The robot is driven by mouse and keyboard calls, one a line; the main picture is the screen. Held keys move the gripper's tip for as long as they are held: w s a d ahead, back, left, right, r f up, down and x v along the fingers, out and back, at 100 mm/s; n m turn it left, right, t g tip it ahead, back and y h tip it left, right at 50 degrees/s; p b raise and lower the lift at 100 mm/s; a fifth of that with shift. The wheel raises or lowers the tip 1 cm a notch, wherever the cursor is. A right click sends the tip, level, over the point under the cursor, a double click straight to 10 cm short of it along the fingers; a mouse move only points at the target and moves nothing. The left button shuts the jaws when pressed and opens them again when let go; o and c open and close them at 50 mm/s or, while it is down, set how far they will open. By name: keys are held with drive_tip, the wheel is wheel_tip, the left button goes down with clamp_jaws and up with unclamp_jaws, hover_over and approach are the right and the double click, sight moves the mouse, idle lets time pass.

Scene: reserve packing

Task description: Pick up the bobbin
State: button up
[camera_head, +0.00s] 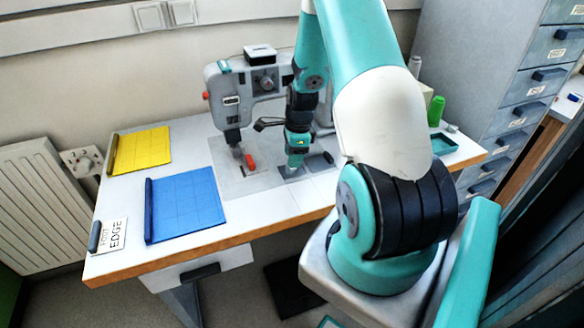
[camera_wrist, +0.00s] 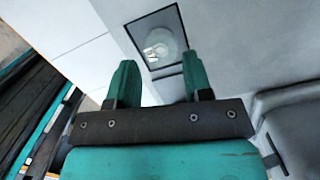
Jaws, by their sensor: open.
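The bobbin (camera_wrist: 159,46) is a pale, see-through disc with a whitish middle. In the wrist view it sits in a dark square opening (camera_wrist: 141,27) in the light sewing machine bed, just beyond my fingertips. My gripper (camera_wrist: 156,70) is open, its two teal fingers apart with nothing between them. In the head view my gripper (camera_head: 297,164) points down low over the bed of the sewing machine (camera_head: 222,88). I cannot make out the bobbin there; my gripper and arm cover that area.
The machine's head and needle post stand left of my gripper, with a small red piece (camera_head: 251,161) on the bed. Yellow (camera_head: 140,150) and blue (camera_head: 186,203) sheets lie on the table's left. A teal tray (camera_head: 442,144) and green spool (camera_head: 436,110) stand at the right.

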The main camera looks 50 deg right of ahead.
wheel_tip(320, 180, down, 4)
drive_tip(key=shift+w+a+r, duration=0.1)
drive_tip(key=shift+w+r, duration=0.05)
drive_tip(key=shift+r, duration=0.05)
drive_tip(key=shift+c, duration=0.2)
drive_tip(key=c, duration=0.5)
drive_tip(key=shift+r, duration=0.1)
